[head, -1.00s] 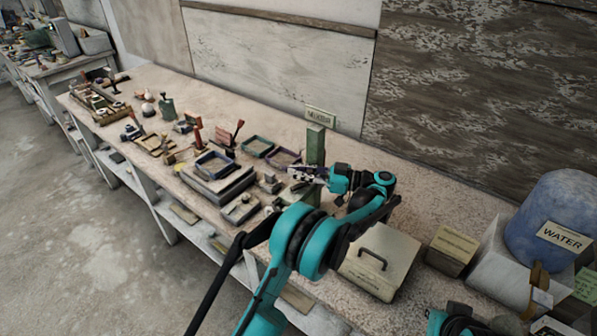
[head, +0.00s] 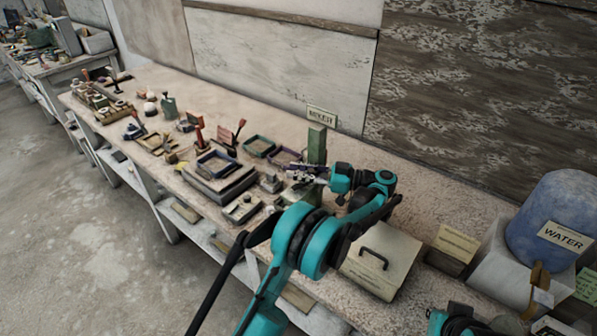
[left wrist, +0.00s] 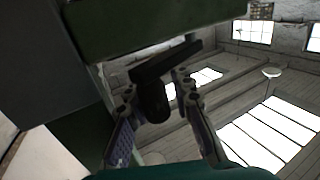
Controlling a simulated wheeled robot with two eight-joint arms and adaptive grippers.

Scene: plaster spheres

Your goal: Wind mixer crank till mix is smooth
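The mixer is a green upright box (head: 317,145) at the back of the bench, below a small sign (head: 321,115) that seems to read MIXER. My left gripper (head: 306,173) is at the front of this box. In the left wrist view a dark crank arm (left wrist: 165,63) with a black knob (left wrist: 155,104) hangs under a green block (left wrist: 150,25). The fingers of my left gripper (left wrist: 157,88) stand on both sides of the knob, with a thin strip of light by the right finger. The mix is not visible. My right gripper is out of view.
A pale lidded box (head: 381,262) with a handle stands right of my left arm. A labelled box (head: 452,248) and a blue WATER barrel (head: 553,222) are further right. Trays (head: 218,176) and tools crowd the bench to the left. The back strip of bench is bare.

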